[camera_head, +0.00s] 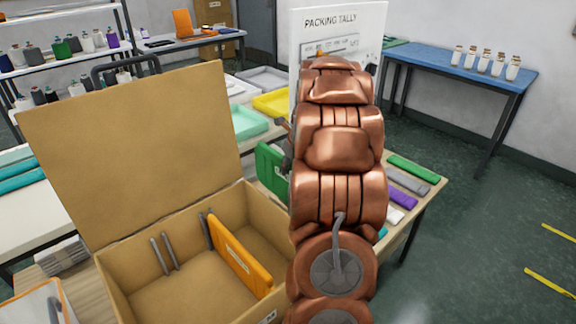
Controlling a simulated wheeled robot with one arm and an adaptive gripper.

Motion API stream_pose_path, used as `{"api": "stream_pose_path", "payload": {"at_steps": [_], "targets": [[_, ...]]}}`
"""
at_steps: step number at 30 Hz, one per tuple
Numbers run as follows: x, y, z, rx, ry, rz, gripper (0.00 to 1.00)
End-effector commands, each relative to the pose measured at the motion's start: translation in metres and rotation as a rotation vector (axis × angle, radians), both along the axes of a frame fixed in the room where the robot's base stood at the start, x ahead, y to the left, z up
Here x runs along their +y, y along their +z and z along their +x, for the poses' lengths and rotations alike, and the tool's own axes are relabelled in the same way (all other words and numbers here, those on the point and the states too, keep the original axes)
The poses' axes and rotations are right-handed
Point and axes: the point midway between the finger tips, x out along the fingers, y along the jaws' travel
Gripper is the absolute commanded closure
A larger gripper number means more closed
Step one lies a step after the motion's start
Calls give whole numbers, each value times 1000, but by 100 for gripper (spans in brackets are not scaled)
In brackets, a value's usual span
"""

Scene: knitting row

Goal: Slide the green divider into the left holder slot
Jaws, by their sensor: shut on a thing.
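The green divider (271,170) is a flat upright panel just past the box's right back corner, partly hidden behind my copper arm. My gripper (284,150) is mostly hidden by my arm; the small grey part that shows is at the divider's right edge, shut on it. The open cardboard box (117,290) stands in front. Inside it, a pair of grey upright posts forms the left holder slot (164,256), with nothing between them. An orange divider (238,258) stands upright farther right, by another grey post (205,232).
The raised box lid (130,150) stands tall behind the box. A white "PACKING TALLY" board (318,40) rises behind my arm. Rolled coloured pieces, such as a green one (414,168), lie on the table at right. A blue table (440,65) with several jars stands farther back.

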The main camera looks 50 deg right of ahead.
Motion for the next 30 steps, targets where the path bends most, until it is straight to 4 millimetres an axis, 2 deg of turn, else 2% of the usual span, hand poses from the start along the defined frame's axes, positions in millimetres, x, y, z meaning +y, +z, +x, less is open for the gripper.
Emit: {"api": "stream_pose_path", "payload": {"at_steps": [30], "targets": [[1,-50,1,-1,2,-1,100]]}}
